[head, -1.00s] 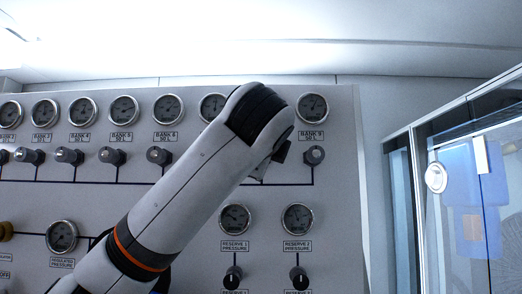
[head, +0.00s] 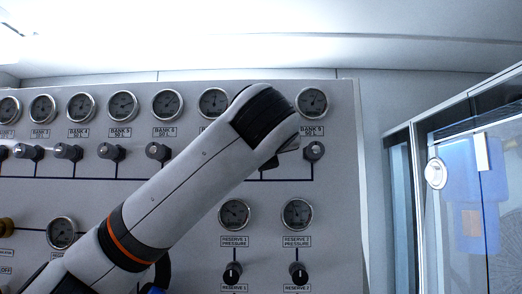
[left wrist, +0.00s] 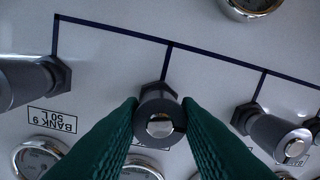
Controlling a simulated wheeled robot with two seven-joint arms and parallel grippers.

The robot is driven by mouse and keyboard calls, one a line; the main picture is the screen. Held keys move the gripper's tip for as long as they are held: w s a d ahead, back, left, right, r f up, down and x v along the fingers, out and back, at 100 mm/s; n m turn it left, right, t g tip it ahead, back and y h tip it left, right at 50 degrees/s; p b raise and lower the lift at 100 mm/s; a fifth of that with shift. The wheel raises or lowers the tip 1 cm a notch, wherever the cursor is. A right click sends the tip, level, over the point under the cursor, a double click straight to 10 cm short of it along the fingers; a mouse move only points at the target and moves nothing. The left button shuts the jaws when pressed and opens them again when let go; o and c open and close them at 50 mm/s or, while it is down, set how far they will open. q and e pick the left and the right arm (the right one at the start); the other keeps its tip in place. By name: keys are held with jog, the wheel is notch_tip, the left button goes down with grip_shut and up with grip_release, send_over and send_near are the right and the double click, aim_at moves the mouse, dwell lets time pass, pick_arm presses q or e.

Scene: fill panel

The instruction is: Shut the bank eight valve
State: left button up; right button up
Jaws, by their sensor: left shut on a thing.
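The bank eight valve (left wrist: 160,127) is a dark round knob with a silver insert on its face, in the middle of the left wrist view, which shows the panel upside down. It is next to the BANK 9 valve. My left gripper (left wrist: 160,106) has its green fingers shut on this knob, one on each side. In the head view my left arm covers the bank eight valve and its gauge, and the fingers are hidden. My right gripper is in neither view.
The BANK 9 valve (left wrist: 28,82) is close on one side, with its label (left wrist: 52,118). Another valve (left wrist: 278,135) is on the other side. Reserve gauges (head: 235,214) are below my arm. A glass-fronted cabinet (head: 470,200) stands at the right.

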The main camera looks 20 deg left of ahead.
pick_arm(q)
jog(key=shift+s+a+m+t, duration=0.1)
jog(key=shift+m+t, duration=0.3)
jog(key=shift+m, duration=8.2)
jog(key=shift+f+m, duration=0.15)
jog(key=shift+m, duration=0.35)
jog(key=o, duration=1)
jog(key=shift+c, duration=0.2)
jog(key=v, duration=1.2)
